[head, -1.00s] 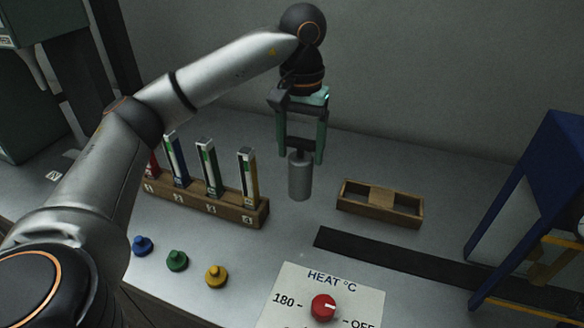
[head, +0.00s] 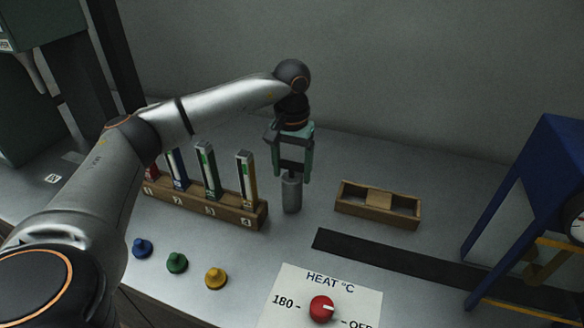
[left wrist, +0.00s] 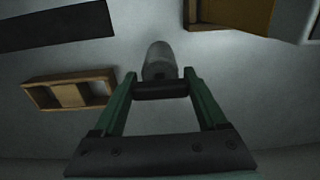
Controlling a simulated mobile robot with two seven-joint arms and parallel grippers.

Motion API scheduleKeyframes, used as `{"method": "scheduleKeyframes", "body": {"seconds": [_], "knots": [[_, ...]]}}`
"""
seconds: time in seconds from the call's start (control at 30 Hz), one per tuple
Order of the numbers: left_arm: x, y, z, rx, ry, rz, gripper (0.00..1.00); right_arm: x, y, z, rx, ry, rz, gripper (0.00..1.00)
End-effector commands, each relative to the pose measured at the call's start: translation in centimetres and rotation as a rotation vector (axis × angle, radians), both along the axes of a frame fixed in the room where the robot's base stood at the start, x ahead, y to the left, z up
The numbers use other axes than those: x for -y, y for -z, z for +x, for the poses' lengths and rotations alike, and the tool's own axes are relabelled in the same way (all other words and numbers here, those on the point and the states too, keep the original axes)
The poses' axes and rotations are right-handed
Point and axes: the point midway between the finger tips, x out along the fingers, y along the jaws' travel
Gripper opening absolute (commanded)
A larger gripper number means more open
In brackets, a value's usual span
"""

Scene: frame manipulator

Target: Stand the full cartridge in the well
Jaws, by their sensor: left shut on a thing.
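My left gripper (head: 292,175) points down and is shut on the dark top of a grey cylinder (head: 291,197), which I take to be the cartridge. The cylinder is upright. It stands between the numbered rack and the wooden box, and I cannot tell whether its base touches the table. In the left wrist view the cylinder (left wrist: 160,57) projects beyond the fingers (left wrist: 160,88). A wooden box (head: 346,206) with two open compartments and a solid middle lies to its right. I cannot tell which opening is the well. My right gripper is not in view.
A wooden rack (head: 224,212) with several tall coloured tubes stands close left of the cylinder. Blue (head: 142,247), green (head: 177,262) and yellow (head: 216,278) knobs lie in front. A dark strip (head: 400,262), a red heat dial (head: 321,308) and a blue frame (head: 530,180) are to the right.

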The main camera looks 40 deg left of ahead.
Motion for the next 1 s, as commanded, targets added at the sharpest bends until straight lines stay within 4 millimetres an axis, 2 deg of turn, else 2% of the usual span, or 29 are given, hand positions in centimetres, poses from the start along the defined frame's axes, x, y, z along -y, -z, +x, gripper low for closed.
{"method": "scheduleKeyframes", "body": {"seconds": [0.13, 0.17, 0.37, 0.6, 0.73, 0.87, 1.0], "knots": [[0.0, 0.3, 0.0, 0.001, 0.000, -0.001, 0.00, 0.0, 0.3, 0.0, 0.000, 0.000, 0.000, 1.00], [0.0, 0.3, 0.0, 0.000, 0.000, 0.000, 0.77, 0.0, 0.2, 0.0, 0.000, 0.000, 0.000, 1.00], [0.0, 0.3, 0.0, 0.000, 0.000, 0.000, 0.99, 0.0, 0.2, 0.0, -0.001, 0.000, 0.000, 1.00], [0.0, 0.2, 0.0, 0.000, 0.000, 0.000, 1.00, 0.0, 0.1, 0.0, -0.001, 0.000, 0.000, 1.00], [0.0, -0.7, 0.0, 0.001, 0.000, -0.001, 1.00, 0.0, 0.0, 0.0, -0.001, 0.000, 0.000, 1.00], [0.1, -2.9, 0.1, 0.005, 0.000, 0.000, 1.00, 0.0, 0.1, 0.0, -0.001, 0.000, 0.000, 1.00], [0.1, -6.1, 0.1, 0.005, 0.000, -0.002, 1.00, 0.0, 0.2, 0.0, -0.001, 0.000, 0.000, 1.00]]}}
